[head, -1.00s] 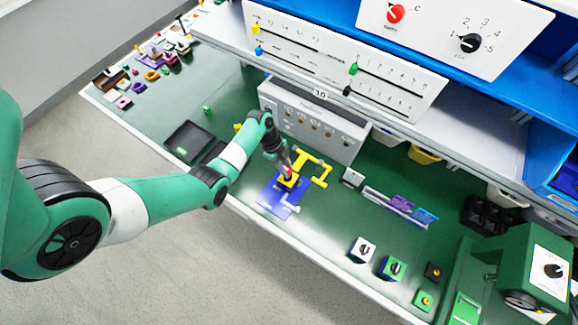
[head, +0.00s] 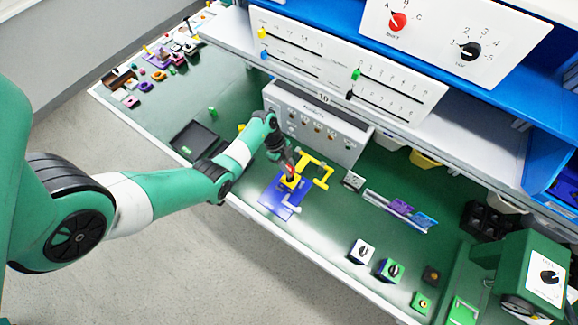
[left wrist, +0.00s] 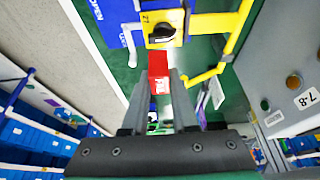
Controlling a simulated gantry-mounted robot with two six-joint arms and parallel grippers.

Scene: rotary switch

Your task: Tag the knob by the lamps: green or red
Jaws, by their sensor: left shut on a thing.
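My left gripper (left wrist: 158,88) is shut on a red block (left wrist: 158,70), held between its fingertips. Just beyond the block in the left wrist view is a black knob (left wrist: 162,33) on a yellow box. In the head view my left gripper (head: 288,168) is over the yellow box (head: 291,182), which sits on a blue plate (head: 272,197); a little red shows at the fingertips. I cannot tell whether the block touches the box. A grey panel (head: 345,150) with a row of small round lamps stands behind. A small green piece (head: 212,111) stands at left on the table. My right gripper is not in view.
Yellow bars (head: 322,172) stand close beside the yellow box. A black tray (head: 193,140) lies to the left. Knob boxes (head: 361,251) and a green machine (head: 530,275) stand at right. A white slider panel (head: 340,75) overhangs the back.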

